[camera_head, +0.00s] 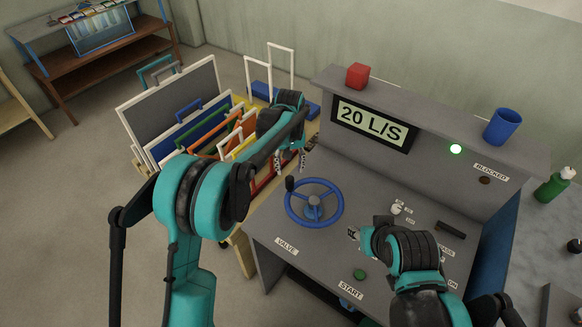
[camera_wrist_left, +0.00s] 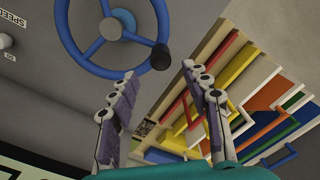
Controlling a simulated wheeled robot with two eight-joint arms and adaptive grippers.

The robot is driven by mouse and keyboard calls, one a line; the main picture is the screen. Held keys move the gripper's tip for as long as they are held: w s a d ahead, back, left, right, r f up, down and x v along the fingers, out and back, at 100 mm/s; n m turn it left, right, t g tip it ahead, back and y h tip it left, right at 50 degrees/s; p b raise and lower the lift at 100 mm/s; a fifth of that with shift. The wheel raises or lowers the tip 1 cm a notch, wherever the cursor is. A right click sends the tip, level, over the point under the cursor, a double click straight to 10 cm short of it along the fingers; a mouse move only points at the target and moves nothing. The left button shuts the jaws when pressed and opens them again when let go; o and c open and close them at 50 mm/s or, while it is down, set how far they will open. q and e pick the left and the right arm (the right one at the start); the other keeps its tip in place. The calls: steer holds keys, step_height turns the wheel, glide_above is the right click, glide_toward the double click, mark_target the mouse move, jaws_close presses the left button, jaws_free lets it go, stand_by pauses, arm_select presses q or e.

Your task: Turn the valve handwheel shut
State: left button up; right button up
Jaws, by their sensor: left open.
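The blue valve handwheel (camera_head: 341,204) lies on the grey console top, behind the VALVE label (camera_head: 287,245). Its black knob sits on the rim at the upper left. My left gripper (camera_head: 290,163) is above and behind the wheel, pointing down, and looks empty. In the left wrist view, the handwheel (camera_wrist_left: 82,35) is at the top, and its black knob (camera_wrist_left: 160,57) shows just beyond the open fingers (camera_wrist_left: 162,76). The fingers appear apart from the wheel. My right gripper (camera_head: 354,233) is low over the console, right of the wheel; its jaws are too small to judge.
The display (camera_head: 372,124) reads 20 L/S, with a lit green lamp (camera_head: 455,149) beside it. A red block (camera_head: 358,76) and blue cup (camera_head: 502,127) stand on the ledge. A rack of coloured frames (camera_head: 193,118) stands left of the console. A green START button (camera_head: 360,274) is in front.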

mark_target(290, 178)
arm_select(q)
steer(key=f+b, duration=0.1)
steer(key=f, duration=0.6)
steer(key=shift+s+f, duration=0.2)
jaws_close()
